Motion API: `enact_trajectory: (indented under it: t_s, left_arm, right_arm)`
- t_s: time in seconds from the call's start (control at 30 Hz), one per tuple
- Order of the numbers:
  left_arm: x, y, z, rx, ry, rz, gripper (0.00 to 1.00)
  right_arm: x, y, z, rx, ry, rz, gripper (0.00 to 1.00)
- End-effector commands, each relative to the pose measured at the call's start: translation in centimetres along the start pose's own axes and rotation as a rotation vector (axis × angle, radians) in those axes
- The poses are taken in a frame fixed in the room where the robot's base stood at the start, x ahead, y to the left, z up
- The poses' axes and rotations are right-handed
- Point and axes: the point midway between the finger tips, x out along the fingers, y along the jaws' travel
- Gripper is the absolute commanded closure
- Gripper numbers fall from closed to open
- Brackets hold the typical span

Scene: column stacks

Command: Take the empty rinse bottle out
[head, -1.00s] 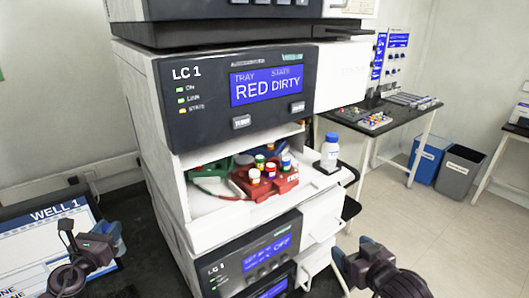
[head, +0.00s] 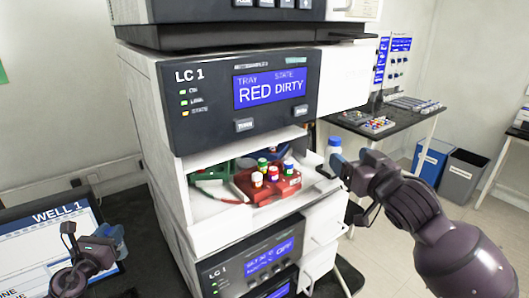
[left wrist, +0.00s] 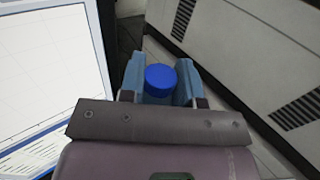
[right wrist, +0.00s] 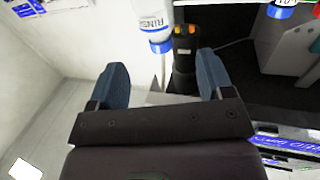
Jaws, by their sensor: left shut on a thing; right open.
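A white rinse bottle (head: 333,156) with a blue cap stands on the ledge at the right of the open LC 1 bay, partly hidden by my right gripper (head: 341,170). In the right wrist view, the rinse bottle (right wrist: 152,18) appears upside down with part of its label readable, beyond the fingertips of my right gripper (right wrist: 162,78). That gripper is open, with nothing between its fingers. I cannot tell how full the bottle is. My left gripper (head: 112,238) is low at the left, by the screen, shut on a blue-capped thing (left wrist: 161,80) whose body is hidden.
A red tray (head: 262,190) with several capped vials sits in the bay, with a green tray (head: 212,172) behind it. The LC 1 panel (head: 240,95) above reads RED DIRTY. A monitor (head: 50,250) stands at the left. A bench (head: 400,128) and bins are behind.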

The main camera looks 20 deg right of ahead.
Motion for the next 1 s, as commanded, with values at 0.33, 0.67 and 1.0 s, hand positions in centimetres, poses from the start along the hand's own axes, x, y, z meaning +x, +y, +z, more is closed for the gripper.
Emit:
enact_trajectory:
  t_s: [0.33, 0.67, 1.0]
  left_arm:
    - [0.0, 0.0, 0.5, 0.0, 0.0, 0.0, 0.84]
    - [0.0, 0.0, 1.3, -0.002, 0.004, 0.0, 0.84]
    - [0.0, 0.0, 1.3, -0.002, 0.004, 0.0, 0.84]
  right_arm:
    - [2.8, 0.0, 0.0, 0.0, -0.001, 0.001, 0.26]
    - [6.9, 0.1, -0.1, -0.001, -0.001, 0.001, 0.26]
    - [7.5, 0.1, 0.0, 0.0, -0.001, 0.0, 0.26]
